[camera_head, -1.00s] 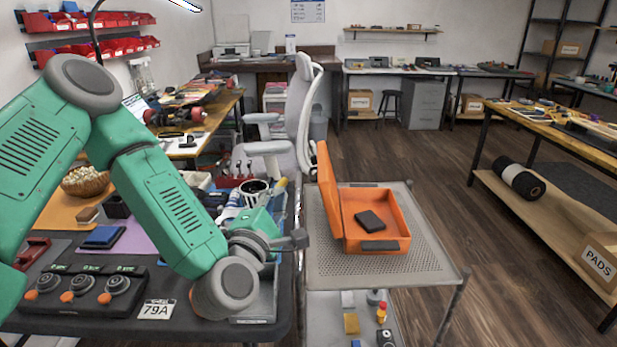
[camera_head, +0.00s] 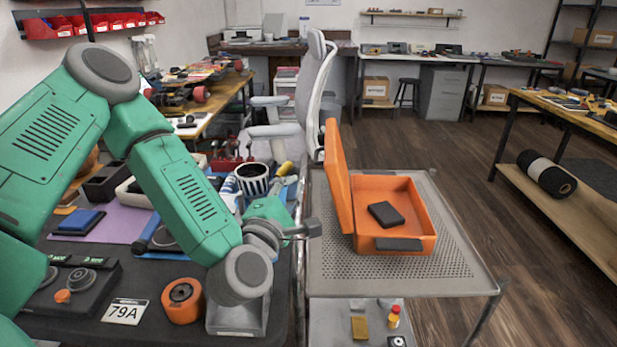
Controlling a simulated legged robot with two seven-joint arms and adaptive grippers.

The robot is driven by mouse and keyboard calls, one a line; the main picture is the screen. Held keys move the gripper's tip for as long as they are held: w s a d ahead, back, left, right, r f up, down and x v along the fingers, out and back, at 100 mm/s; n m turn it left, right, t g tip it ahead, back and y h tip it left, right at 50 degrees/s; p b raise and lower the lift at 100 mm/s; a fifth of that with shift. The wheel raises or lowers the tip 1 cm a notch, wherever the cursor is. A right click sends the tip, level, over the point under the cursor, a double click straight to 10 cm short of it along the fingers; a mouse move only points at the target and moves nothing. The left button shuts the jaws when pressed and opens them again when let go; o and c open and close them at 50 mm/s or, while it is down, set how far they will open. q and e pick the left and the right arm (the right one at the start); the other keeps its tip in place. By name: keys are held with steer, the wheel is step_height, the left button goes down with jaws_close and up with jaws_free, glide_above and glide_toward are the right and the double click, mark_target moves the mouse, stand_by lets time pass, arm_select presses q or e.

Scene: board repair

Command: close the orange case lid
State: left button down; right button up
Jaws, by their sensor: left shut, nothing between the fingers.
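The orange case (camera_head: 415,190) sits on the perforated top of a metal cart. Its lid (camera_head: 338,180) stands open, nearly upright, along the case's left side. A dark block (camera_head: 386,214) lies inside, and a dark latch or handle (camera_head: 398,244) shows on the front wall. My left gripper (camera_head: 314,229) is shut and empty. It appears left of the case, near the cart's left edge, with a gap between it and the lid in the picture. My right gripper is not in view.
The cart top (camera_head: 440,262) has bare room around the case. A dark bench at left holds a striped cup (camera_head: 252,178), an orange wheel (camera_head: 183,300) and tools. A grey chair (camera_head: 312,90) stands behind the cart. Floor at right is clear up to a workbench.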

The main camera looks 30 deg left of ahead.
arm_select(q)
steer(key=x, duration=0.3)
steer(key=f+b+x, duration=0.1)
steer(key=x, duration=0.2)
steer(key=f+b+x, duration=0.1)
steer(key=x, duration=0.2)
steer(key=shift+w+a, duration=0.25)
steer(key=shift+w, duration=0.25)
